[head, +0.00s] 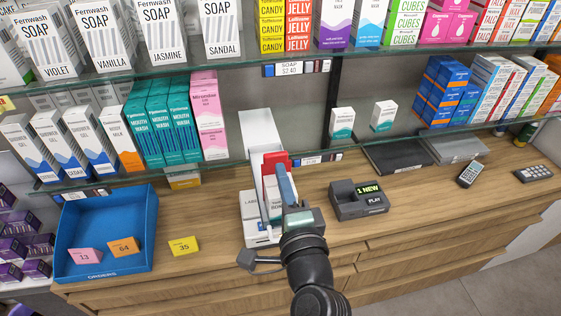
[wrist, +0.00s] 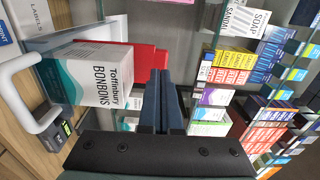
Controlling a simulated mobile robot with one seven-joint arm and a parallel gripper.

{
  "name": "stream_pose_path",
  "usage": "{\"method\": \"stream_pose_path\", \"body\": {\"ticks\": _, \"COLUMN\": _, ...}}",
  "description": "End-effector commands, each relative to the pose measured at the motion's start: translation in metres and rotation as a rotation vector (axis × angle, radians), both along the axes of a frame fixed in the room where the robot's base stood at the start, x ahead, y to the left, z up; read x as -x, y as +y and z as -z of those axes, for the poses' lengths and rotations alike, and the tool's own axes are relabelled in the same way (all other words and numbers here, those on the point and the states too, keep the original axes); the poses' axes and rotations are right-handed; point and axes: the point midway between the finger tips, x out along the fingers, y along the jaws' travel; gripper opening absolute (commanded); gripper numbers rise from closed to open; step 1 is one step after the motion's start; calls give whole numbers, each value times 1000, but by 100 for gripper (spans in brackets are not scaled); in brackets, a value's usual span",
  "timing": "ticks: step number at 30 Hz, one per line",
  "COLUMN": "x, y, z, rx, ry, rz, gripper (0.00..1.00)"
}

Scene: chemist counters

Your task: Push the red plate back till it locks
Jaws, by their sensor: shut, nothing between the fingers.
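The red plate (head: 274,160) stands upright on a white device (head: 262,239) near the counter's middle, in front of a tall white upright part (head: 257,128). In the wrist view the red plate (wrist: 121,55) shows behind a white and teal Toffinbury Bonbons box (wrist: 92,73), which hides part of it. My gripper (head: 280,172) is over the device, close to the plate. Its dark blue fingers (wrist: 160,80) are together and empty in the wrist view, beside the plate's edge. I cannot tell whether they touch it. Any lock is hidden.
A blue orders tray (head: 105,228) with number cards stands left; a yellow card (head: 184,246) lies beside it. A dark pager unit (head: 358,199) stands right. Glass shelves with boxes hang above the back. A white handle (wrist: 22,80) shows in the wrist view.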

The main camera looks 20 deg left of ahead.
Motion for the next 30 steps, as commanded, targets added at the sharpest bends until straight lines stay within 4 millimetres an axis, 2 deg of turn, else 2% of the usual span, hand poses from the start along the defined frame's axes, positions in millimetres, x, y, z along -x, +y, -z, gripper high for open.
{"method": "stream_pose_path", "body": {"ticks": 6, "x": -13, "y": 9, "z": 0, "rx": 0, "ry": 1, "rz": -2, "gripper": 0}}
{"method": "stream_pose_path", "body": {"ticks": 18, "x": -15, "y": 11, "z": 0, "rx": -1, "ry": -1, "rz": -1, "gripper": 0}}
{"method": "stream_pose_path", "body": {"ticks": 25, "x": -38, "y": 26, "z": 0, "rx": 0, "ry": -1, "rz": -2, "gripper": 0}}
{"method": "stream_pose_path", "body": {"ticks": 30, "x": -43, "y": 29, "z": 0, "rx": 1, "ry": -1, "rz": 0, "gripper": 0}}
